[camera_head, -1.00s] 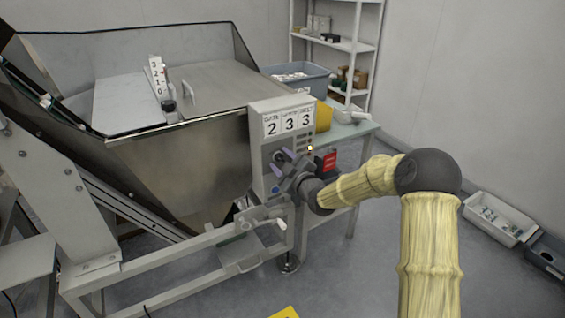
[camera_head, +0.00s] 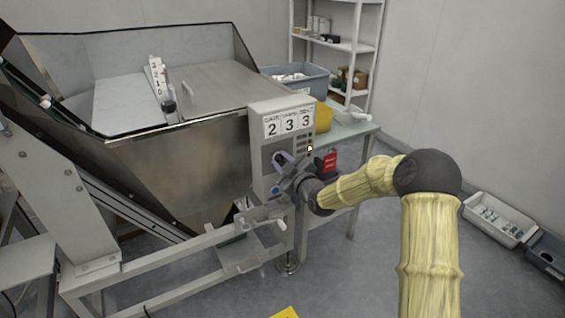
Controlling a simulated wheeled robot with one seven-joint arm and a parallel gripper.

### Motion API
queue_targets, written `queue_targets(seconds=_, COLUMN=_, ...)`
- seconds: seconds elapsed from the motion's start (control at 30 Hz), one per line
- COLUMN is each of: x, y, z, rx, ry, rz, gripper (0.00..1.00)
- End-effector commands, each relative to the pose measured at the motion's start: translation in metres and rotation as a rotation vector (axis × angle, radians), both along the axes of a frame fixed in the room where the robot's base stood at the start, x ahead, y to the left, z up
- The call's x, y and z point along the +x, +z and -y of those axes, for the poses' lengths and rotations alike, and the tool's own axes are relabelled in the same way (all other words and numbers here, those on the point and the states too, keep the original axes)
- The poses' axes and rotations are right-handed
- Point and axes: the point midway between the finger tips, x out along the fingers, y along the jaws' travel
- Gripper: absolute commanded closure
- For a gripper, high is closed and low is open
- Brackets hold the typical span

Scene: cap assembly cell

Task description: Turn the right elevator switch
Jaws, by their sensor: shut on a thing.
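The grey control box (camera_head: 258,152) stands at the right end of the steel hopper machine. My gripper (camera_head: 280,172) is at the lower front of the box, shut on a switch there. The switch is mostly hidden behind the fingers, so its turn angle cannot be seen. My arm comes in from the right in a yellow sleeve.
A steel hopper (camera_head: 180,165) fills the left. A table (camera_head: 352,131) with a blue-grey bin (camera_head: 300,76) stands behind the box. Crates (camera_head: 499,219) lie on the floor at right.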

Motion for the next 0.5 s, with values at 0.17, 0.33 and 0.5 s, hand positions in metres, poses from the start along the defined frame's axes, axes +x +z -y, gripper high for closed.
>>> queue_targets(seconds=0.17, x=0.0001, y=-0.0003, z=0.0005, rx=0.092, ry=0.000, rz=-0.064, gripper=0.96)
queue_targets(seconds=0.33, x=0.0003, y=0.0000, z=0.0009, rx=0.210, ry=0.000, rz=-0.144, gripper=0.96)
queue_targets(seconds=0.5, x=0.0005, y=0.0002, z=0.0011, rx=0.343, ry=0.000, rz=-0.235, gripper=0.96)
